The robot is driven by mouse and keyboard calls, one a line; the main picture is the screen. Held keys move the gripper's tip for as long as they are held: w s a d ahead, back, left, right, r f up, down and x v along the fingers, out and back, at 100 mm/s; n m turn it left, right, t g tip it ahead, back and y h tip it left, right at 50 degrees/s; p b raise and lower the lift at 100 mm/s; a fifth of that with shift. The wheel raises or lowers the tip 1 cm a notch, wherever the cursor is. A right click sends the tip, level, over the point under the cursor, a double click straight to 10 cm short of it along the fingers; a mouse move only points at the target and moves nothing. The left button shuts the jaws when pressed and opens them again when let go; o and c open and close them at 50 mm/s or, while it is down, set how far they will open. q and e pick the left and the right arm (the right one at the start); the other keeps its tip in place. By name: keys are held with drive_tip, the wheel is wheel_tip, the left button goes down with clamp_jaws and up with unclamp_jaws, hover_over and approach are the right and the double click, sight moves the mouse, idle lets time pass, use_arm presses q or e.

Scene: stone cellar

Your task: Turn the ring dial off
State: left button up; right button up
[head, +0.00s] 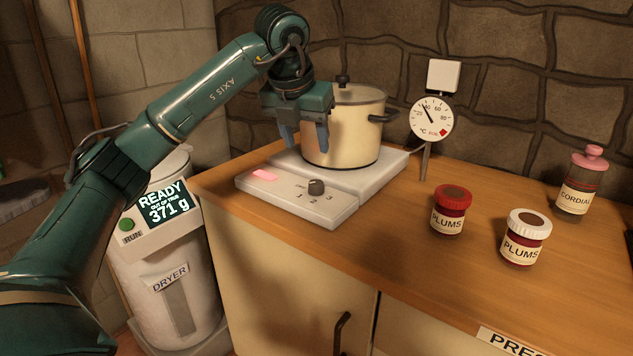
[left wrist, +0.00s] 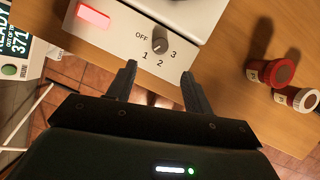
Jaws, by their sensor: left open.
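The ring dial (head: 316,186) is a small dark knob on the front of a white hotplate (head: 262,198). It also shows in the left wrist view (left wrist: 159,43), with OFF, 1, 2 and 3 printed around it. I cannot tell for certain which mark it points at. A pink-red lamp (head: 264,175) glows on the panel to its left. My left gripper (head: 305,140) is open and empty above the hotplate, in front of the pot. In the left wrist view its fingertips (left wrist: 159,72) are spread below the dial, apart from it. My right gripper is not in view.
A cream lidded pot (head: 340,132) stands on the hotplate, close behind my left gripper. A thermometer dial (head: 431,118) stands to its right. Red-lidded (head: 449,212) and white-lidded (head: 525,240) plum jars and a cordial bottle (head: 577,185) are further right. A dryer (head: 165,270) stands left of the counter.

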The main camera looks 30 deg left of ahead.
sight(316, 182)
use_arm(q)
drive_tip(key=b+x, duration=0.1)
drive_tip(key=x, duration=1)
drive_tip(key=shift+f, duration=0.2)
drive_tip(key=shift+c, duration=0.2)
drive_tip(key=c, duration=0.9)
